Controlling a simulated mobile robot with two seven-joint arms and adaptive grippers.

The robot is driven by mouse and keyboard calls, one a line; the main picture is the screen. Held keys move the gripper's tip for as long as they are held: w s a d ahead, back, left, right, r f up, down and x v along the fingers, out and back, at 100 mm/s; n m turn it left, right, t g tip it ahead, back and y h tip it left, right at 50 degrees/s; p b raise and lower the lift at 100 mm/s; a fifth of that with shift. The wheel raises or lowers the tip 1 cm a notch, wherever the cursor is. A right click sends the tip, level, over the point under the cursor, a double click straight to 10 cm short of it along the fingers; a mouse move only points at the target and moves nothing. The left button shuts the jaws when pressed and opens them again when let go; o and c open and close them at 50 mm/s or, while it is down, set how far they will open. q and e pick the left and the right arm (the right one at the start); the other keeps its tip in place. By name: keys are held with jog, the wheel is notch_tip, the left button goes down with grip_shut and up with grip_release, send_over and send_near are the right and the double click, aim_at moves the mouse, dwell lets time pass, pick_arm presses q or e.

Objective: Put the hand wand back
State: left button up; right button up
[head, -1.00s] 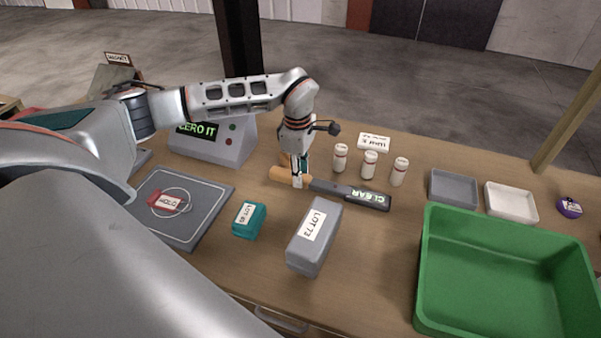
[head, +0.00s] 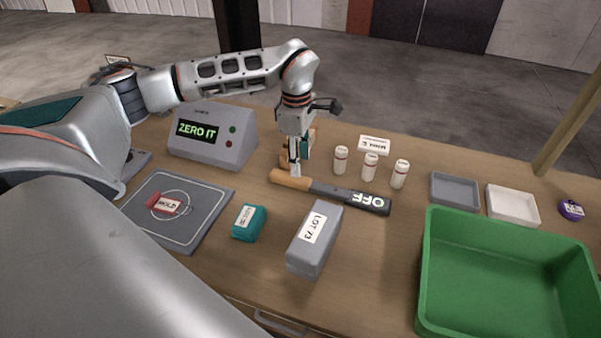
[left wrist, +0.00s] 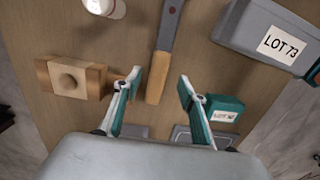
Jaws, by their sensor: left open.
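The hand wand (head: 335,193) lies flat on the table, with a tan handle at its left end and a dark body whose display reads OFF. It also shows in the left wrist view (left wrist: 168,35), its handle end between the two fingers in the picture. My left gripper (head: 294,168) is open and empty, just above the handle; its spread fingers show in the left wrist view (left wrist: 161,84). My right gripper is out of view.
A grey LOT 73 box (head: 314,240) and a teal box (head: 249,222) stand in front of the wand. Several white bottles (head: 370,166) stand behind it. A ZERO IT console (head: 212,137), a grey pad (head: 180,235) and a green bin (head: 500,220) stand around.

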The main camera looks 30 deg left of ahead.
pick_arm(q)
notch_tip(320, 180, up, 6)
jog(key=shift+a+f, duration=0.1)
jog(key=shift+a, duration=0.05)
jog(key=shift+s, duration=0.1)
dwell(0.5)
